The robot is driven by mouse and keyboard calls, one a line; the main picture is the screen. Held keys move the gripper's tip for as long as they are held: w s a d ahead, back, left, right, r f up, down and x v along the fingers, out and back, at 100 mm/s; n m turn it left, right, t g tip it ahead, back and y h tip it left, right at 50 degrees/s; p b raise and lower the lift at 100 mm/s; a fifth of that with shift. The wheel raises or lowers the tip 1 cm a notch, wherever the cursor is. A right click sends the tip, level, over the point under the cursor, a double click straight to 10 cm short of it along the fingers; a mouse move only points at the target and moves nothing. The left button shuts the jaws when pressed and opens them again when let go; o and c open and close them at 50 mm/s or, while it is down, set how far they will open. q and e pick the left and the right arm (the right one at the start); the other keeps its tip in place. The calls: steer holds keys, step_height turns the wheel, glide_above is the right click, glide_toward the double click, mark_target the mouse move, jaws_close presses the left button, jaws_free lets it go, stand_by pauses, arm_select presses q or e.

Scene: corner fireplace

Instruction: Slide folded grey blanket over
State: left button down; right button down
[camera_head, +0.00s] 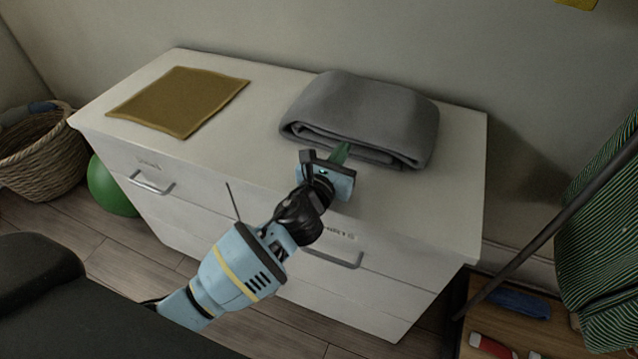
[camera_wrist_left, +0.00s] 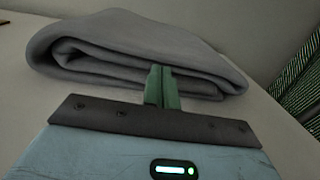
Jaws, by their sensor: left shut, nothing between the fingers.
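The folded grey blanket (camera_head: 362,112) lies on the right half of the white dresser top (camera_head: 258,108), with its folded edge facing me. It also fills the upper part of the left wrist view (camera_wrist_left: 135,42). My left gripper (camera_head: 341,153) is at the blanket's front edge. Its green fingers (camera_wrist_left: 161,88) are shut with nothing between them and overlap the blanket's front fold in the wrist view. I cannot tell whether the fingertips touch the cloth. My right gripper is not in view.
A mustard cloth (camera_head: 180,100) lies flat on the dresser's left half. A wicker basket (camera_head: 45,155) and a green ball (camera_head: 112,188) are at the left. A striped green cloth (camera_head: 602,240) and a low wooden surface (camera_head: 520,325) are at the right. The dresser top between the two cloths is clear.

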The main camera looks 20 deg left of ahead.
mark_target(349, 140)
arm_select(q)
steer(key=w, duration=0.4)
steer(key=shift+d, duration=0.15)
steer(key=shift+w, duration=0.25)
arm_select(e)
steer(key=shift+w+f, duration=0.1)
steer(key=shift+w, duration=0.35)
arm_select(q)
steer(key=shift+s, duration=0.1)
